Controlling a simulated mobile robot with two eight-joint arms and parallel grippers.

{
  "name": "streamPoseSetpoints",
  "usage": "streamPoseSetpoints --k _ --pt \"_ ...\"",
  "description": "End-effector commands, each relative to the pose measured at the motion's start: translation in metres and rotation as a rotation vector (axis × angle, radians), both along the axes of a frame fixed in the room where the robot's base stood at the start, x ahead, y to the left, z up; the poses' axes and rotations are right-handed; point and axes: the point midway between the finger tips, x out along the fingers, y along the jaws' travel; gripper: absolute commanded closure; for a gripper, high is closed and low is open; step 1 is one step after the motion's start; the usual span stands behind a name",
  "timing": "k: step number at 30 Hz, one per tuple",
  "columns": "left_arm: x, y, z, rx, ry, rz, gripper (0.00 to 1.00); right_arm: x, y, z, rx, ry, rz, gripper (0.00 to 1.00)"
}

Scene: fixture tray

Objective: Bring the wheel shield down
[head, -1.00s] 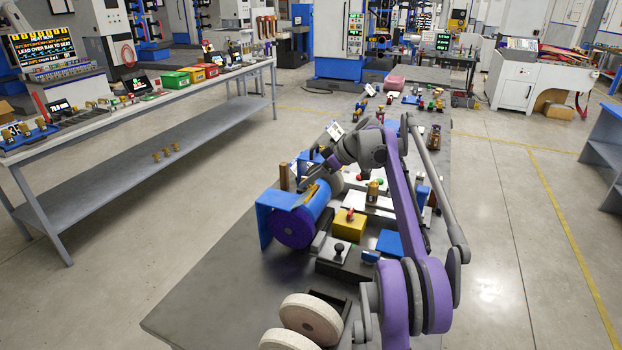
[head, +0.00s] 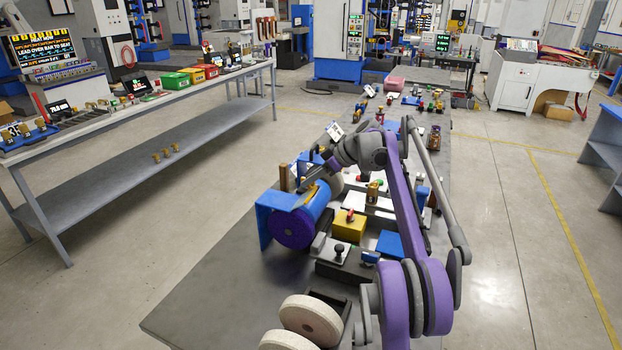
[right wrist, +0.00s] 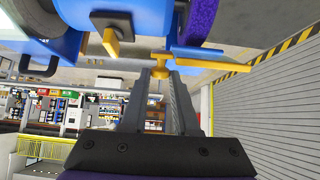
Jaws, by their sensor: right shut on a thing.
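The grinding machine stands on the grey table in the head view, with a blue drum-like body (head: 318,200), a purple round face (head: 292,230) and a blue bracket (head: 280,200) at its left. I cannot tell clearly which blue part is the wheel shield. My right gripper (head: 316,178) reaches down to the top of the drum. In the right wrist view my right gripper (right wrist: 161,78) is shut on a small yellow T-shaped knob (right wrist: 160,61), beside a yellow bar (right wrist: 213,64) and blue parts (right wrist: 146,18). My left gripper is not in view.
A yellow block (head: 349,225) with a red-topped knob and a grey fixture (head: 338,258) stand close to the drum. Pale stone wheels (head: 311,318) are at the table's near end. A long bench (head: 140,105) is at left, with open floor between.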

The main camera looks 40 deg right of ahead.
Motion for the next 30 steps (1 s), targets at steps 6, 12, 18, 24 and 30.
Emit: streamPoseSetpoints --k 6,12,18,24,30 --pt "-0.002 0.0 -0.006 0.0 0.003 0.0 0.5 -0.005 -0.003 -0.004 0.04 -0.075 -0.002 1.0" --pt "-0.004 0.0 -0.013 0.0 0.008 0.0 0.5 -0.012 -0.007 -0.009 0.109 -0.211 -0.003 1.0" --pt "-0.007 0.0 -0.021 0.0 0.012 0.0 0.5 -0.02 -0.011 -0.017 0.196 -0.379 -0.001 1.0" --pt "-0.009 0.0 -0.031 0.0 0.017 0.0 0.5 -0.026 -0.014 -0.027 0.282 -0.546 -0.001 1.0" --pt "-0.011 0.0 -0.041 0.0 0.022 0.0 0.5 -0.03 -0.016 -0.035 0.36 -0.694 0.0 1.0"
